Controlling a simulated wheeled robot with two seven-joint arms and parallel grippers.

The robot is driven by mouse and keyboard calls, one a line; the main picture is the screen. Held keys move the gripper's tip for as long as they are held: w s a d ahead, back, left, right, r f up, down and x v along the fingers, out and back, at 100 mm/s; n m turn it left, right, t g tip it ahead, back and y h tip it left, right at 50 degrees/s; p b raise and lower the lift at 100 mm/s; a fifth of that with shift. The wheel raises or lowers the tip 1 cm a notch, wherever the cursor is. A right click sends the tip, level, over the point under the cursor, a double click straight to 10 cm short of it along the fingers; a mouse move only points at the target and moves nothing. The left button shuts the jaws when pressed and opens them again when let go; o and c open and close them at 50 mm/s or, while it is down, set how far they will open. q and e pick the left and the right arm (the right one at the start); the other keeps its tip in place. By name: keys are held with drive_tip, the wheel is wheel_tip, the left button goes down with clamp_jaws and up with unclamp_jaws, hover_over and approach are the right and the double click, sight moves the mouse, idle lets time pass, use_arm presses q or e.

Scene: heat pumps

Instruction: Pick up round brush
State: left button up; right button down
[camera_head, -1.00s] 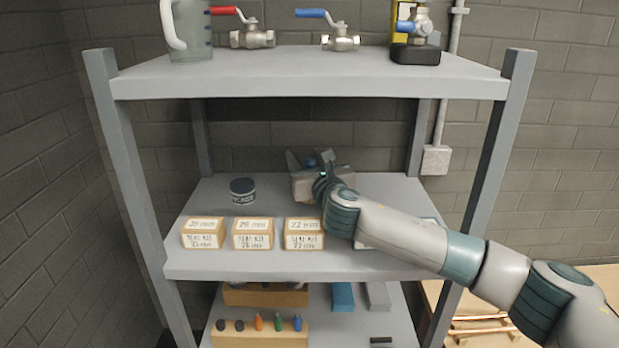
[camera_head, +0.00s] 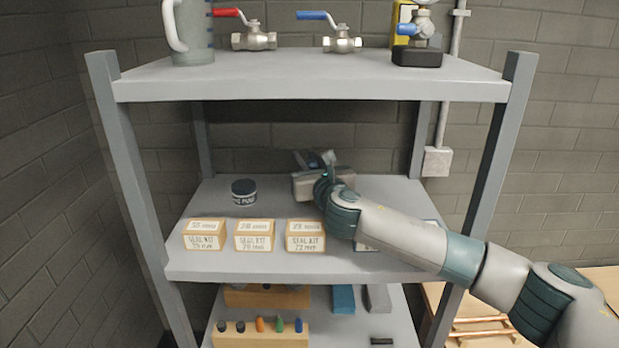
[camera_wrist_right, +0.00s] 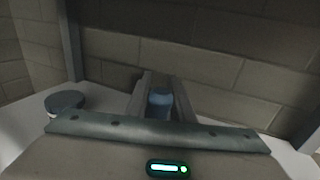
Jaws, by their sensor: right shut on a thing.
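My right gripper (camera_head: 316,159) is over the back middle of the middle shelf, with its arm coming in from the right. In the right wrist view its two fingers (camera_wrist_right: 160,86) are shut on a bluish rounded thing, which fits the round brush (camera_wrist_right: 160,101). Only a small part of it shows between the fingers; its bristles and lower end are hidden. In the head view the gripper body and arm hide it. My left gripper is not in view.
A dark round tin (camera_head: 244,192) stands left of the gripper. Seal kit boxes (camera_head: 254,236) line the front of the middle shelf (camera_head: 290,266). The upper shelf (camera_head: 310,86) is close above, carrying valves (camera_head: 342,40) and a jug (camera_head: 190,30). A rear post (camera_head: 420,135) stands to the right.

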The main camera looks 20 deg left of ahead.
drive_tip(key=shift+s+r+b, duration=0.2)
drive_tip(key=shift+r+b, duration=0.05)
drive_tip(key=shift+b, duration=0.6)
wheel_tip(320, 180, up, 6)
drive_tip(key=b, duration=0.3)
drive_tip(key=s+d+b, duration=0.2)
drive_tip(key=s+b, duration=0.2)
drive_tip(key=s, duration=0.5)
drive_tip(key=s+d+b, duration=0.3)
drive_tip(key=s+b, duration=0.2)
drive_tip(key=s, duration=0.5)
drive_tip(key=shift+d+r, duration=0.25)
drive_tip(key=shift+r, duration=0.05)
